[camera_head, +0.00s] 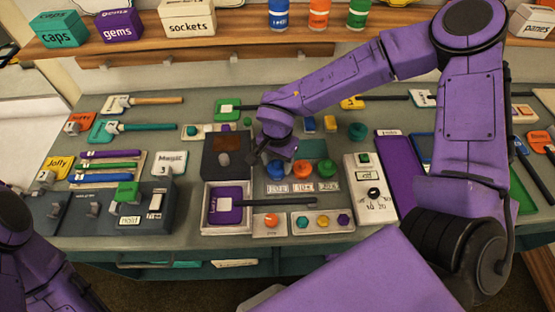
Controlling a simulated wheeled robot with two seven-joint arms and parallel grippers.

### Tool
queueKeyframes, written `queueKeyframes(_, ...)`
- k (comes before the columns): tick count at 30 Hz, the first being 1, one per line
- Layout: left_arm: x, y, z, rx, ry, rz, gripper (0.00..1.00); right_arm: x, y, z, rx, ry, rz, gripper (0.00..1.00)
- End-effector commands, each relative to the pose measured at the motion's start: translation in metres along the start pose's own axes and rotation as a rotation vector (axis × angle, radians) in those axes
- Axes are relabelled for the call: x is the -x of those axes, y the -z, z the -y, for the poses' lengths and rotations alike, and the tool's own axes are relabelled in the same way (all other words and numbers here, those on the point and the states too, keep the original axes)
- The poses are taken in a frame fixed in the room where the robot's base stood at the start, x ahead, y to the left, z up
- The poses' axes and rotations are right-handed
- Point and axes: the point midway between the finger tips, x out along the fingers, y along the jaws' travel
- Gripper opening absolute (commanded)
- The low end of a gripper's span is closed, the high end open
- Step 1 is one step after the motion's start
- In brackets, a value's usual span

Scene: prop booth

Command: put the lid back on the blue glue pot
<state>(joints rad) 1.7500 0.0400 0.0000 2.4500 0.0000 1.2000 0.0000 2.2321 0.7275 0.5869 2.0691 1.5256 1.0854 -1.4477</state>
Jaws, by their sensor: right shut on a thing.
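My right gripper (274,157) points down just above and behind the blue one. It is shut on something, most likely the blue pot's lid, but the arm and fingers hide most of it. I cannot tell whether the lid touches the pot. Part of my left arm shows at the lower left; its gripper is out of view.
A white-rimmed bin (206,222) holding a purple tool stands to the left of the rack. Panels with coloured knobs (323,222) lie in front, and a dial box (364,207) stands to the right. Jars (319,14) line the shelf behind. The bench is crowded.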

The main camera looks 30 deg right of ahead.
Motion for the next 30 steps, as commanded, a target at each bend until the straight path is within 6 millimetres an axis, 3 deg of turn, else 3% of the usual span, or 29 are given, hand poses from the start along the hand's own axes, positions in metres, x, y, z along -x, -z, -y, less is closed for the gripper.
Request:
queueKeyframes(27,0.0083,0.0034,0.0008,0.000,0.000,0.000,0.57,-0.0004,0.0002,0.0002,0.000,0.000,0.000,0.29)
queueKeyframes(28,0.0083,0.0034,0.0007,0.000,0.000,0.000,0.57,-0.0004,0.0002,0.0002,0.000,0.000,0.000,0.60)
queueKeyframes(30,0.0083,0.0034,0.0007,0.000,0.000,0.000,0.57,-0.0004,0.0002,0.0002,0.000,0.000,0.000,0.83)
